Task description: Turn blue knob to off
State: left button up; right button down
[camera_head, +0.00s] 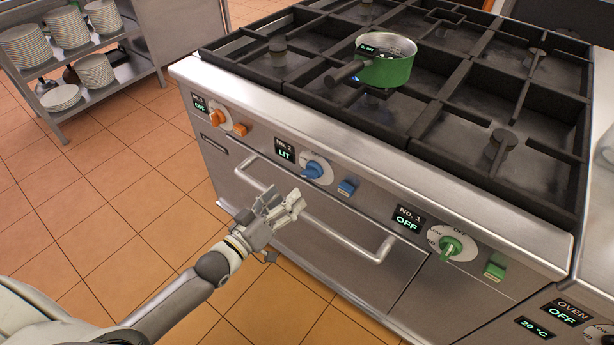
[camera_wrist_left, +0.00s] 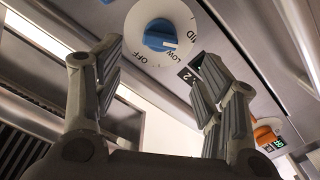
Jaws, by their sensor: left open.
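The blue knob (camera_head: 313,170) sits on a white dial on the stove's front panel, and the display (camera_head: 284,150) beside it reads "No. 2 LIT". In the left wrist view the blue knob (camera_wrist_left: 160,36) shows at the top, with its white pointer mark near LOW. My left gripper (camera_head: 290,201) is open and empty, in front of the oven handle, below and apart from the knob. Its fingers (camera_wrist_left: 158,85) stand spread in the left wrist view, with the knob beyond and between them. My right gripper is not in view.
The oven handle bar (camera_head: 340,233) runs below the panel. An orange knob (camera_head: 218,116) and a green knob (camera_head: 450,248) flank the blue one, both displays reading OFF. A blue button (camera_head: 348,187) is right of the knob. A green pot (camera_head: 386,63) stands on the grate.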

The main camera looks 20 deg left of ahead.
aim_at(308, 177)
pick_arm(q)
jog(key=x, duration=0.9)
jog(key=shift+w, duration=0.1)
jog(key=c, duration=1)
